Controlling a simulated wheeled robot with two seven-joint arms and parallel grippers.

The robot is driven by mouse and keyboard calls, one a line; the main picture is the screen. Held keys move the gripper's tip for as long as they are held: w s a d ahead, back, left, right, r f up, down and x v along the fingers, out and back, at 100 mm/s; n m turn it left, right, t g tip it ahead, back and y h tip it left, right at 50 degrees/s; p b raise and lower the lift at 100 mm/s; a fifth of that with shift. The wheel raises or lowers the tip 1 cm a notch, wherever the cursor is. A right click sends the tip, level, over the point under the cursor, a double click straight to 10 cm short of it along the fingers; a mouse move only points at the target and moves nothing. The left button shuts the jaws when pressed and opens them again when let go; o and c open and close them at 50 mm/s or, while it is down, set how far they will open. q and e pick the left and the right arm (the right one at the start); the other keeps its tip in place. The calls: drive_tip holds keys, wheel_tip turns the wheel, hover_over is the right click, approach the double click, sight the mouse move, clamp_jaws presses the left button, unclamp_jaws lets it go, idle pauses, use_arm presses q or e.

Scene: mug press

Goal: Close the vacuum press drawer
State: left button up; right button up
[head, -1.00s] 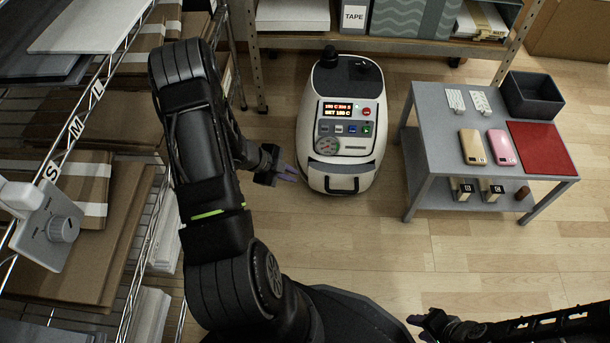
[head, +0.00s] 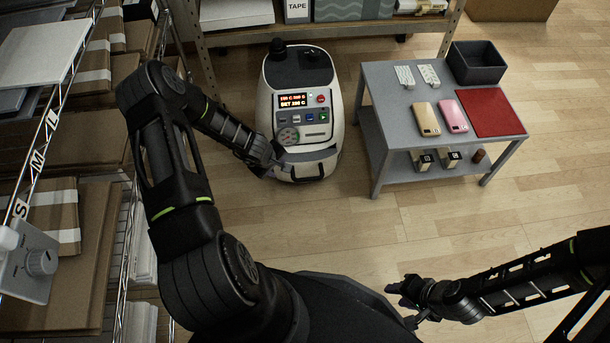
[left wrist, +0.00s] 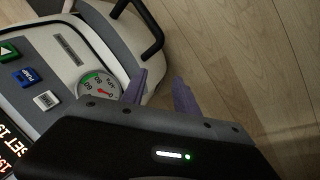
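The vacuum press (head: 345,75) is a white and grey machine on the floor with a lit display, buttons and a round gauge. Its drawer front (head: 318,166), with a black handle, is at the low front. The handle also shows in the left wrist view (left wrist: 153,30). I cannot tell how far the drawer stands out. My left gripper (head: 277,167) is at the drawer's left front side. In the left wrist view its two purple fingers (left wrist: 162,88) are apart with nothing between them, beside the gauge and drawer. My right gripper (head: 398,305) is empty, far from the press, fingers apart.
A grey table (head: 385,130) stands right of the press with two phones, a red mat and a dark bin (head: 477,63). Wire shelving with boxes (head: 60,205) is at left, another shelf behind. The floor in front (head: 330,225) is clear.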

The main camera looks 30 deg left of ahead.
sight(305, 180)
use_arm(q)
drive_tip(key=w+d+r+n+h, duration=0.1)
drive_tip(key=d+n+h, duration=0.1)
drive_tip(key=d+n, duration=0.4)
drive_tip(key=n, duration=0.4)
drive_tip(key=shift+w+d+h, duration=0.2)
drive_tip(key=shift+w+h, duration=0.1)
drive_tip(key=b+x, duration=0.3)
drive_tip(key=x, duration=0.3)
drive_tip(key=shift+f, duration=0.2)
drive_tip(key=shift+w+d+f+b, duration=0.2)
drive_tip(key=shift+w+f+b, duration=0.2)
drive_tip(key=shift+f, duration=0.2)
drive_tip(key=shift+c, duration=0.4)
clamp_jaws()
